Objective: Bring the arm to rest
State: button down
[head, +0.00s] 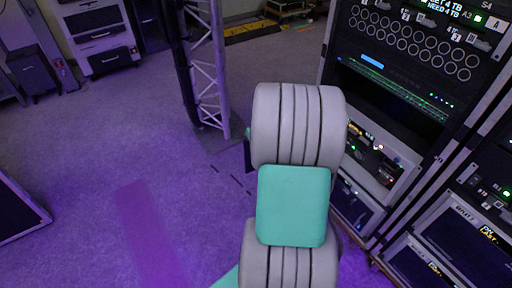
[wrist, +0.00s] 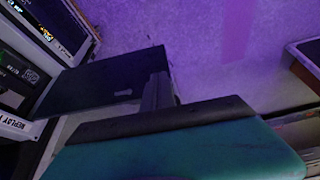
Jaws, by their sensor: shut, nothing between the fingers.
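My arm, with grey rounded links and a teal cover, stands in the middle of the head view and hides my gripper there. In the wrist view my gripper (wrist: 158,92) shows as a narrow grey piece above a dark bar and a teal body. Its fingers are together with nothing held between them. It points over the purple-lit floor (wrist: 215,50), beside a dark flat panel (wrist: 105,82).
An equipment rack (head: 400,75) with cables and lit panels stands close on the right of my arm. A truss tower (head: 207,80) stands behind, left of the arm. A drawer cabinet (head: 102,35) is at the back left. The left floor (head: 90,140) is mostly clear.

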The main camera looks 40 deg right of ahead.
jog(key=s+a+r+n+p, duration=0.2)
jog(key=a+r+p, duration=0.5)
jog(key=a+r, duration=1)
jog(key=s+a+r+p, duration=0.2)
jog(key=s+a, duration=0.1)
jog(key=a, duration=0.3)
jog(key=s+a+r+g+y+p, duration=0.1)
jog(key=s+a+r+p, duration=0.1)
jog(key=a, duration=0.4)
jog(key=shift+s+a+r+n, duration=0.3)
jog(key=shift+s+r+n, duration=0.15)
jog(key=shift+s, duration=0.75)
